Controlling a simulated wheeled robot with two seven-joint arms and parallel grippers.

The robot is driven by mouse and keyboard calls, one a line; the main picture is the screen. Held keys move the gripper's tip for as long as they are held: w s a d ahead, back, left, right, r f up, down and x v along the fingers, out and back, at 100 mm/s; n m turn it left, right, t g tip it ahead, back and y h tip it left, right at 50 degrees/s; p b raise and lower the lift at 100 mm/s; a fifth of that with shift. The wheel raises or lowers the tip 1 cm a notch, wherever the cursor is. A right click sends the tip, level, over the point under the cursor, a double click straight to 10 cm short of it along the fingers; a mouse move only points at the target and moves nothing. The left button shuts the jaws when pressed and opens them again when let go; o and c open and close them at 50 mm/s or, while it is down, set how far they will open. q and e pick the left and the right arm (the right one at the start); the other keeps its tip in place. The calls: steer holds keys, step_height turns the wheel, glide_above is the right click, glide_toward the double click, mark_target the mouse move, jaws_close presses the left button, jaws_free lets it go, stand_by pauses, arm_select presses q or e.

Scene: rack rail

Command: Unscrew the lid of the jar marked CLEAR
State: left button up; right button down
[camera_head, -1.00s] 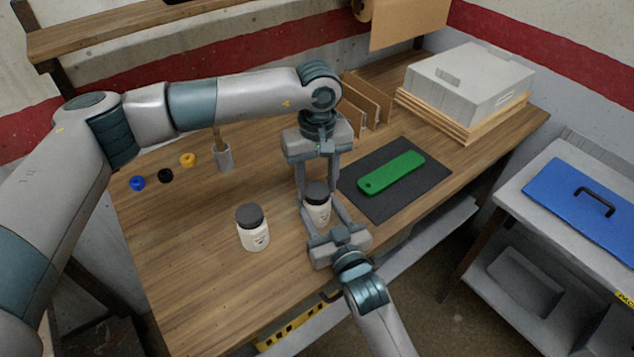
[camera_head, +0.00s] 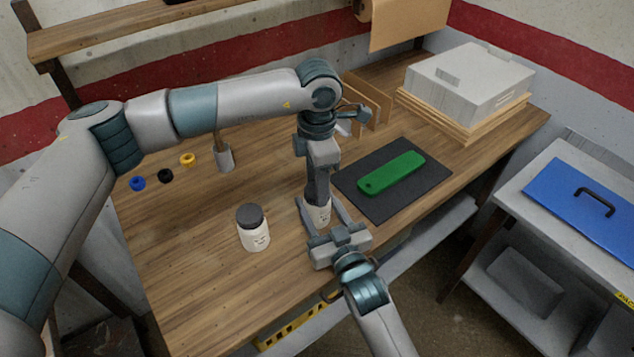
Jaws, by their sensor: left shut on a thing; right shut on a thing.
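Two white jars with dark grey lids stand on the wooden bench. One jar (camera_head: 318,213) is held low by my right gripper (camera_head: 319,212), which is shut around its body from the front. My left gripper (camera_head: 318,188) comes down from above and is shut on that jar's lid, which its fingers largely hide. The other jar (camera_head: 255,236) stands upright and free to the left, its dark lid (camera_head: 250,215) on. Both jars carry small labels, too small to read, so I cannot tell which is marked CLEAR.
A green bar (camera_head: 391,173) lies on a dark mat (camera_head: 411,201) to the right. A grey cup (camera_head: 224,159) and blue, black and yellow rings (camera_head: 188,160) are at the left. A grey box (camera_head: 468,82) sits on boards behind. The front left of the bench (camera_head: 190,290) is clear.

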arm_select(q)
steer(key=n, duration=0.7)
steer(key=shift+n, duration=0.3)
arm_select(e)
steer(key=shift+f, duration=0.15)
arm_select(q)
steer(key=n, duration=1.9)
steer(key=shift+r, duration=0.1)
steer(key=shift+r, duration=0.35)
steer(key=shift+r, duration=0.7)
